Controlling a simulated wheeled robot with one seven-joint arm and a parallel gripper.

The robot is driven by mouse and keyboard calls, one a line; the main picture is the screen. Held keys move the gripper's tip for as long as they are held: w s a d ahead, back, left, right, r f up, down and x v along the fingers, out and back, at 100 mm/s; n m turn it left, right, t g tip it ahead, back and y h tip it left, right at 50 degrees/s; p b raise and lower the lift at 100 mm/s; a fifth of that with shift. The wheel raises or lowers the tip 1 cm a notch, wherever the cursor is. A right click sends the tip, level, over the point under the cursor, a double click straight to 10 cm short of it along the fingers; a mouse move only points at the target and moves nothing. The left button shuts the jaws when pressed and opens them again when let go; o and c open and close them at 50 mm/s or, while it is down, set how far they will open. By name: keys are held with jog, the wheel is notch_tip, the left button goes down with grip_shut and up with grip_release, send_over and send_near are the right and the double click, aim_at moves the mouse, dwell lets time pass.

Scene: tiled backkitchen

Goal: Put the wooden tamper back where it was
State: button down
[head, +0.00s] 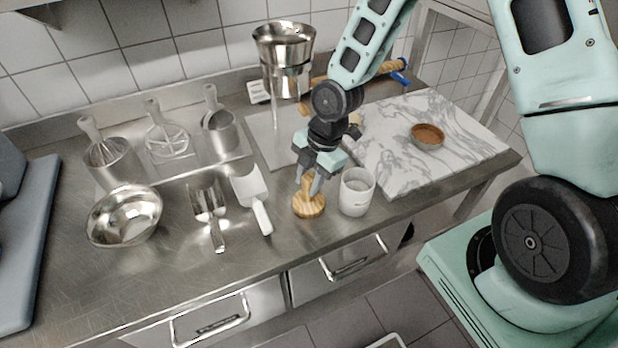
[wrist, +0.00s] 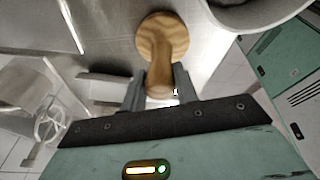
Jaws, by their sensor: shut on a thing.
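The wooden tamper (head: 309,205) stands upright on the steel counter, its round base down, just left of the white cup. My gripper (head: 315,187) comes down from above and is shut on the tamper's handle. In the wrist view the tamper (wrist: 161,40) sits between the two fingers (wrist: 160,88), its handle pointing toward the palm. Whether its base touches the counter or is slightly above it I cannot tell for sure.
The white cup (head: 356,192) stands close on the right. A marble board (head: 400,170) with a small brown-filled dish (head: 427,136) lies further right. A tall steel vessel (head: 285,50) stands behind.

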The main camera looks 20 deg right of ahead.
jog(key=c, duration=1.1)
grip_release()
jog(key=shift+f, duration=0.1)
jog(key=v, duration=1.1)
jog(key=s+a+r+m+h, duration=0.1)
jog(key=s+a+r+m, duration=0.2)
jog(key=s, duration=0.3)
jog(key=s+a+r+m, duration=0.3)
jog(key=s+m, duration=0.3)
jog(key=s, duration=0.1)
jog(key=s+a+r+m+h, duration=0.1)
jog(key=s+a+r+m, duration=0.2)
jog(key=s+m, duration=0.2)
jog(key=shift+s+a+r+h, duration=0.1)
jog(key=shift+s+h, duration=0.05)
jog(key=shift+s, duration=0.35)
jog(key=shift+s+a+h, duration=0.1)
jog(key=shift+s+h, duration=0.05)
jog(key=shift+s, duration=0.3)
